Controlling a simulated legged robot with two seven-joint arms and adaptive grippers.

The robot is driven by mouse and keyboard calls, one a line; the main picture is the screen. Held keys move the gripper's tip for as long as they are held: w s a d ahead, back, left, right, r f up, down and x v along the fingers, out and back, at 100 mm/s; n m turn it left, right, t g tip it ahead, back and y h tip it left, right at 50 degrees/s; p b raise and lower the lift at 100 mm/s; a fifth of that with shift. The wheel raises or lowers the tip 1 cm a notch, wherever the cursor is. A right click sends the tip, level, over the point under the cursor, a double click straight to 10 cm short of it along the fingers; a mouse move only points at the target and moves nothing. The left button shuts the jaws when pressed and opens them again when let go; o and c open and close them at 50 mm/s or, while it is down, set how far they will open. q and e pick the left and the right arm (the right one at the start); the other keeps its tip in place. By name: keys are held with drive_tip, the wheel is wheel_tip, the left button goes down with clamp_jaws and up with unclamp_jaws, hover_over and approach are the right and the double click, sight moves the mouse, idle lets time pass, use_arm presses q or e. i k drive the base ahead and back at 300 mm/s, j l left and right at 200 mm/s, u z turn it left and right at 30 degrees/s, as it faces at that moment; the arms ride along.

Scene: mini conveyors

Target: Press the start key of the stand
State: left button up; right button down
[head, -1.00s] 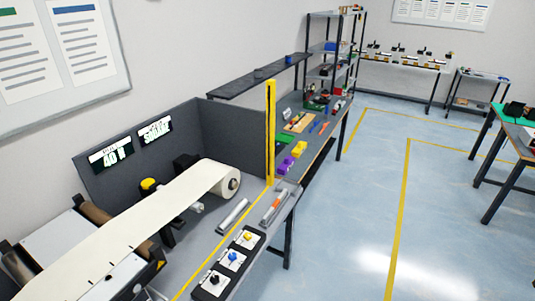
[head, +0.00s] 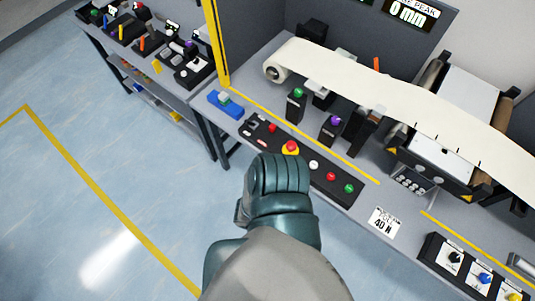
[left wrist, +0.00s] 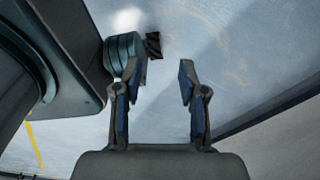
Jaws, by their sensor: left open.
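A black control strip (head: 322,184) lies along the near edge of the conveyor stand. I cannot read which one is the start key. One of my arms comes up from the bottom in the head view and covers part of the strip's near edge; no fingers show there. My left gripper (left wrist: 159,84) is open and empty in the left wrist view, with pale floor beyond it.
A white paper web (head: 345,85) runs over the stand. Small black posts with a green knob (head: 298,92) and a purple knob (head: 335,120) stand behind the strip. A 40 N card (head: 384,222) lies to its right. The floor at left is clear.

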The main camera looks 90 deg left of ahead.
sight(349, 188)
drive_tip(key=u, duration=2.5)
